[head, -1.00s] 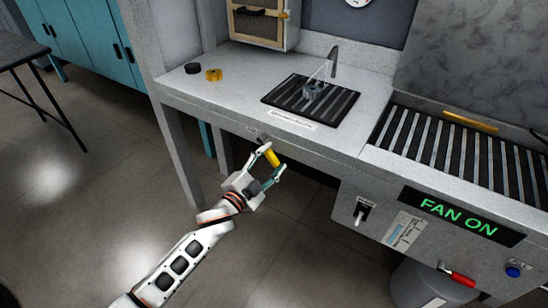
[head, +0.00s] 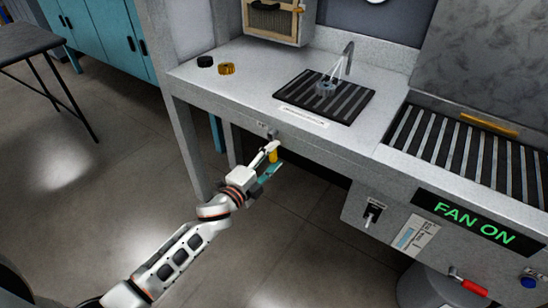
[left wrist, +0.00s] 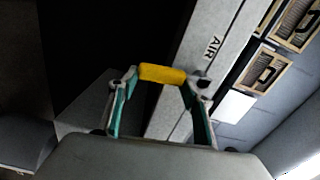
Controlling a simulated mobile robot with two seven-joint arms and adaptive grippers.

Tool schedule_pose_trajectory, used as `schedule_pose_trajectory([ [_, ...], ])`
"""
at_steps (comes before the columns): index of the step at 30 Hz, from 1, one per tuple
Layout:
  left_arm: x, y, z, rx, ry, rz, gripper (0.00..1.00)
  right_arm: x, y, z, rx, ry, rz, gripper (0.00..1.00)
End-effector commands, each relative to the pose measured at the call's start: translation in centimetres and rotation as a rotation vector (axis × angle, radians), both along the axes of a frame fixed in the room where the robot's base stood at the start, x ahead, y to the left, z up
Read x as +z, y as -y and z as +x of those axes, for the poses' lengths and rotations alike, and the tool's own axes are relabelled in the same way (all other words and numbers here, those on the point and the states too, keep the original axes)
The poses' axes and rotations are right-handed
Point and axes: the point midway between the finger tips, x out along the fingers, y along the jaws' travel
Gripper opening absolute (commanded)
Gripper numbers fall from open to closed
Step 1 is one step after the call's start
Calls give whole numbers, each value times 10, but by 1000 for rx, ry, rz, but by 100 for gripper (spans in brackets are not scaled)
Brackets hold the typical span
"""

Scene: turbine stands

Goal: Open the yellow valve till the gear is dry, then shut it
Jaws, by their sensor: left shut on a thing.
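The yellow valve handle (head: 272,156) sits at the front edge of the workbench, under a small label. My left gripper (head: 270,160) is shut on it. In the left wrist view the yellow handle (left wrist: 162,74) spans between the two fingertips, beside the panel marked AIR. The grey gear (head: 325,88) sits on a black slatted mat (head: 352,104), below a bent metal nozzle (head: 348,56). Pale streaks run from the nozzle to the gear. I cannot tell how wet the gear is. My right gripper is not in view.
A black ring (head: 205,61) and a yellow-brown gear-like part (head: 226,69) lie at the bench's back left. A slatted conveyor (head: 465,148), a FAN ON sign (head: 473,221) and a red lever (head: 468,286) are to the right.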

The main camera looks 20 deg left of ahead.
Motion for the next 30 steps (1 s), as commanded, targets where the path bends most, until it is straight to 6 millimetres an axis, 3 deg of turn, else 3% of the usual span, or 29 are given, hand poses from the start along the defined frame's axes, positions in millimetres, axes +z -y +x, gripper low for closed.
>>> schedule_pose_trajectory([
  [11, -1, 0, 0, -1, 0, 5, 10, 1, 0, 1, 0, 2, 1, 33],
  [12, -1, 0, 0, -1, 0, 5, 51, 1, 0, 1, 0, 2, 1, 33],
  [14, -1, 0, 0, -1, 0, 5, 65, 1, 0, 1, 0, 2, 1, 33],
  [25, -1, -1, -2, 0, 0, 4, 65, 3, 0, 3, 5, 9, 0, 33],
  [30, -2, -7, -18, 1, -2, 5, 65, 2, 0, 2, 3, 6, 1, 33],
])
